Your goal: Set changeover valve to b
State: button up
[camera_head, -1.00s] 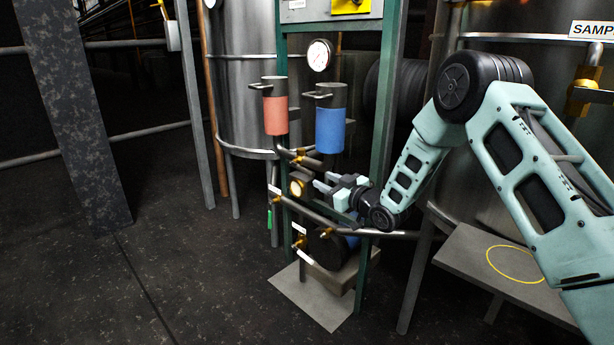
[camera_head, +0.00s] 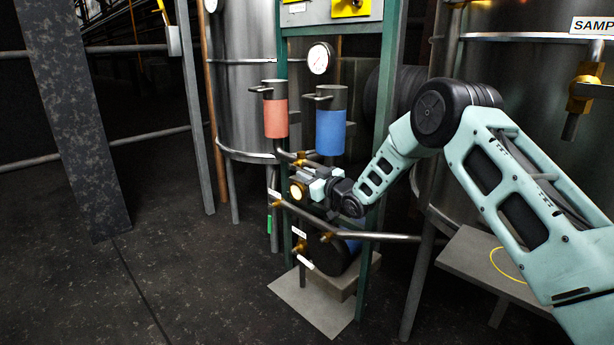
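A red canister (camera_head: 276,117) and a blue canister (camera_head: 331,131) hang side by side on a green frame, each with a grey top. A pipe with a brass fitting (camera_head: 300,158) runs below them; it may be the changeover valve, but no handle position or A/B mark is readable. A round, pale-faced brass piece (camera_head: 297,191) sits just below it. My gripper (camera_head: 305,178) reaches in from the right, with its fingertips at this pipework, close below the brass fitting. Its fingers are small and partly merge with the pipes, so contact and opening are unclear.
A pressure gauge (camera_head: 319,59) is above the canisters. A lower pipe (camera_head: 350,235) with brass valves and white tags crosses the frame below my gripper. Green posts (camera_head: 384,110) flank the pipework. A grey shelf (camera_head: 475,262) stands at the right. Open floor lies at the left.

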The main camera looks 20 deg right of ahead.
jog(key=shift+f, duration=0.1)
grip_shut()
jog(key=f+t+y+b, duration=0.1)
jog(key=t+b, duration=0.1)
jog(key=b, duration=0.3)
jog(key=w+f+t+y+b, duration=0.1)
jog(key=f+t+b, duration=0.1)
jog(key=b, duration=0.4)
jog(key=f+m+t+b, duration=0.1)
jog(key=f+t+b, duration=0.1)
jog(key=b, duration=0.3)
jog(key=shift+w+a+f+t+y, duration=0.1)
jog(key=shift+w+a+t+y, duration=0.1)
jog(key=shift+a+t+y, duration=0.3)
jog(key=o, duration=0.7)
grip_release()
jog(key=shift+o, duration=0.2)
jog(key=shift+d, duration=0.1)
jog(key=p+v, duration=0.4)
jog(key=v, duration=0.8)
jog(key=shift+p, duration=0.3)
